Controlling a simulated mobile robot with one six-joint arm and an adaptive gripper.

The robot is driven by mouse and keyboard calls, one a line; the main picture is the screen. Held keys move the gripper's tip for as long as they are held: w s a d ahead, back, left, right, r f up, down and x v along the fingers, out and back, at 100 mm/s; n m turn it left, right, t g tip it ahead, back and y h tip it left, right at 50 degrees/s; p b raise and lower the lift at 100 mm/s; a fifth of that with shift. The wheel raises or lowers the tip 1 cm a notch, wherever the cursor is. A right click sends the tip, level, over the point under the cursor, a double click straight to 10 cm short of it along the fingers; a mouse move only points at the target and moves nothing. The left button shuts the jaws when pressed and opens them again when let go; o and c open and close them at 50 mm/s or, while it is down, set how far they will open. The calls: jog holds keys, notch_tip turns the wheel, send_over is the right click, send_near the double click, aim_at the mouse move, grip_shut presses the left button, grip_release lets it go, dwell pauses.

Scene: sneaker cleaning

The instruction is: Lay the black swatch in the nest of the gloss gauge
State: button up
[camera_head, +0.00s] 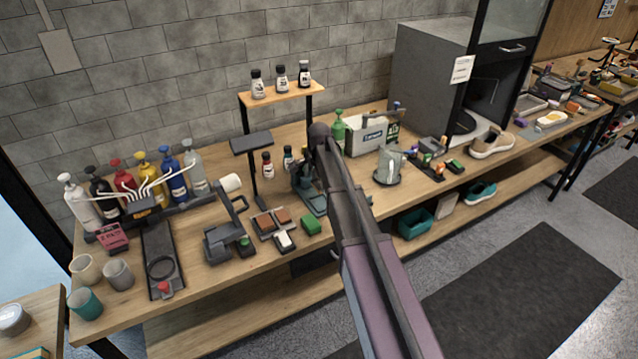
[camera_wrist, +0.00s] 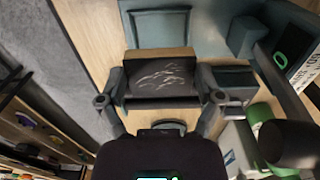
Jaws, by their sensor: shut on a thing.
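My gripper (camera_wrist: 160,99) is shut on the black swatch (camera_wrist: 160,78), a dark plate with pale scuff marks and a tan strip along its far edge. One finger stands at each side of it in the wrist view. Just beyond it lies a grey-teal device with a raised rectangular frame (camera_wrist: 160,28), which looks like the gloss gauge. The swatch appears above or beside its near part; I cannot tell the height or any contact.
A green bottle (camera_wrist: 262,114) and a white caddy (camera_wrist: 244,150) stand right of my gripper in the wrist view. In the head view, a green block (camera_head: 311,225), a glass jug (camera_head: 388,165) and a bottle shelf (camera_head: 282,95) are close by. Bare wood shows along the bench front.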

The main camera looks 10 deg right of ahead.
aim_at(319, 204)
jog(key=shift+f+b, duration=2.55)
jog(key=shift+f, duration=0.2)
jog(key=shift+a+f+b, duration=0.1)
jog(key=shift+f+b, duration=0.85)
jog(key=o, duration=0.7)
jog(key=shift+r, duration=0.15)
dwell(0.5)
